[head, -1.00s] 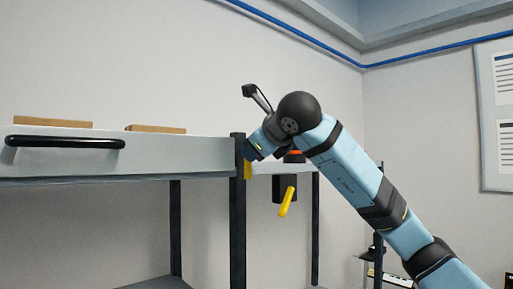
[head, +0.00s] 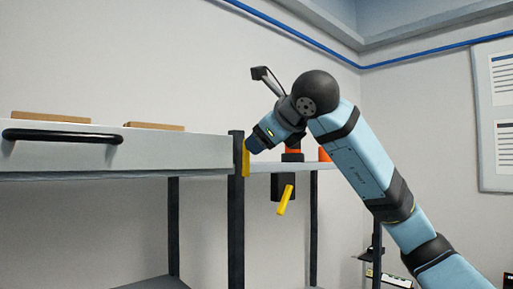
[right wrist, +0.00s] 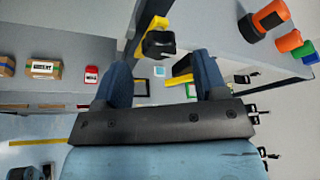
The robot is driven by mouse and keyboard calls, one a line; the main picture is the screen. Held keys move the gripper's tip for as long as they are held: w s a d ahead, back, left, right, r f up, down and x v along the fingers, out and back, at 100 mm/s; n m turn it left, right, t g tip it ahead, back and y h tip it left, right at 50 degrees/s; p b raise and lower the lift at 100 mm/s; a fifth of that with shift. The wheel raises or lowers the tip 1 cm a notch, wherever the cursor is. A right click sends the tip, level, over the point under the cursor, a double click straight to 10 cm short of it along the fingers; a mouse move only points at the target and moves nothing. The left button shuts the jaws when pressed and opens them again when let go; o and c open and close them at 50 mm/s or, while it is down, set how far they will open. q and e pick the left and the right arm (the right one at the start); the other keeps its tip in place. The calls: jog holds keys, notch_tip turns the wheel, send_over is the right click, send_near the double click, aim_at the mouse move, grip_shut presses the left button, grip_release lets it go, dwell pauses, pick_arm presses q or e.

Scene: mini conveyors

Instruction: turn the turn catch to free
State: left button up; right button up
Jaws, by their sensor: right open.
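A yellow upright piece (head: 246,158) sits on the dark post at the end of the drawer unit. In the right wrist view a yellow bar (right wrist: 150,32) with a black knob (right wrist: 158,44) shows just beyond the fingers. A second yellow lever (head: 285,200) hangs tilted below a black block (head: 284,186) under the shelf. I cannot tell for sure which is the turn catch. My right gripper (head: 252,144) is beside the upright piece; in the wrist view the jaws (right wrist: 161,62) are open and empty, with the black knob ahead between them. My left gripper is not in view.
The grey drawer front (head: 180,151) with a black handle (head: 62,136) is at left. Orange and black cylinders (right wrist: 289,41) stand on the small shelf. Boxes (right wrist: 42,69) lie at the wrist view's left. Open space lies under the drawer.

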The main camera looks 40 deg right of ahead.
jog(key=b+v, duration=0.1)
jog(key=v, duration=0.8)
